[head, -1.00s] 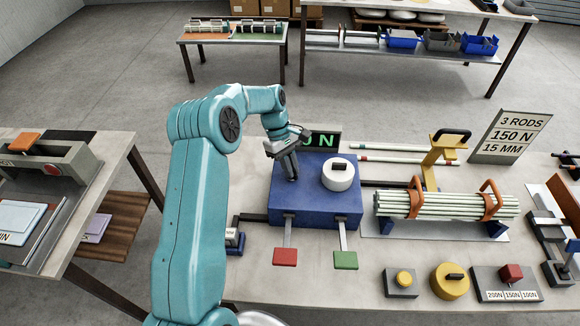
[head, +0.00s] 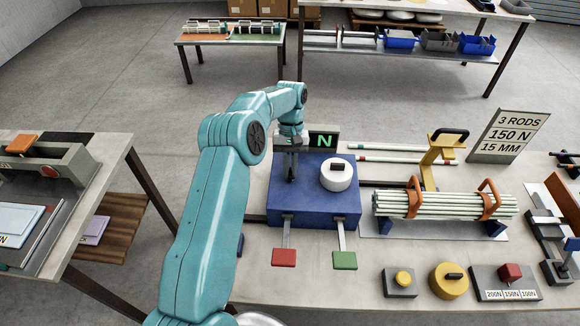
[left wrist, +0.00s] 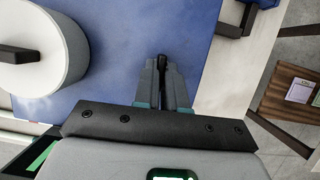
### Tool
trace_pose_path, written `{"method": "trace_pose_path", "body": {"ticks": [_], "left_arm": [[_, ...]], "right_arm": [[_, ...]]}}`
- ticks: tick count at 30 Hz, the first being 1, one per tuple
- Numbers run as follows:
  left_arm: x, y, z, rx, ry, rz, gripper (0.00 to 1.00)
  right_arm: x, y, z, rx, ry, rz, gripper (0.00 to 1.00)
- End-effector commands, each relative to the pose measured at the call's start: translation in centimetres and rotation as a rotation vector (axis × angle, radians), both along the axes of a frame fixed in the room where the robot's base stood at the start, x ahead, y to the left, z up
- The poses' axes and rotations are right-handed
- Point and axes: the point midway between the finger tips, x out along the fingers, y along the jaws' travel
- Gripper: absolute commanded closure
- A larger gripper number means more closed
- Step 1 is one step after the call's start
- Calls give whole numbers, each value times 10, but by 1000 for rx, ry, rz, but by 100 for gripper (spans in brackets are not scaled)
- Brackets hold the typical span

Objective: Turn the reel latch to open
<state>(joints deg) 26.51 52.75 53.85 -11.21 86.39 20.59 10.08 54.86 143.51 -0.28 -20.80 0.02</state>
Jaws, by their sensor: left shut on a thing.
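A blue box (head: 315,205) stands on the bench with a white round drum (head: 339,177) on its top, a black bar (head: 338,168) across the drum. The drum and its bar also show at the upper left of the left wrist view (left wrist: 52,50). My left gripper (head: 291,176) points down at the left part of the box top, left of the drum and apart from it. Its fingers (left wrist: 163,75) are shut on a small dark piece (left wrist: 162,62), perhaps the latch, mostly hidden between the fingertips. My right gripper is not in view.
A dark sign with a green N (head: 323,140) stands behind the box. Red (head: 284,257) and green (head: 345,261) pads stick out in front. A rod bundle (head: 440,205) lies to the right, near a yellow stand (head: 436,160).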

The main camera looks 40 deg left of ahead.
Motion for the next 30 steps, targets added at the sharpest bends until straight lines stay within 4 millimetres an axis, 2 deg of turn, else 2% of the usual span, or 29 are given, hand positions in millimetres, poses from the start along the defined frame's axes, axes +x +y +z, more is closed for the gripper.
{"method": "trace_pose_path", "body": {"ticks": [20,21,22,23,30], "left_arm": [[-1,-1,-2,-3,6,-56,100],[-1,-1,-2,-4,6,-56,76],[-1,-1,-2,-4,6,-56,67],[-1,-1,-2,-3,5,-55,64],[0,-1,-1,-1,3,-53,64]], "right_arm": [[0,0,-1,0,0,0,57],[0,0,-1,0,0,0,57],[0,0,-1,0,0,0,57],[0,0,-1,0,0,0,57],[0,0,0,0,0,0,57]]}}
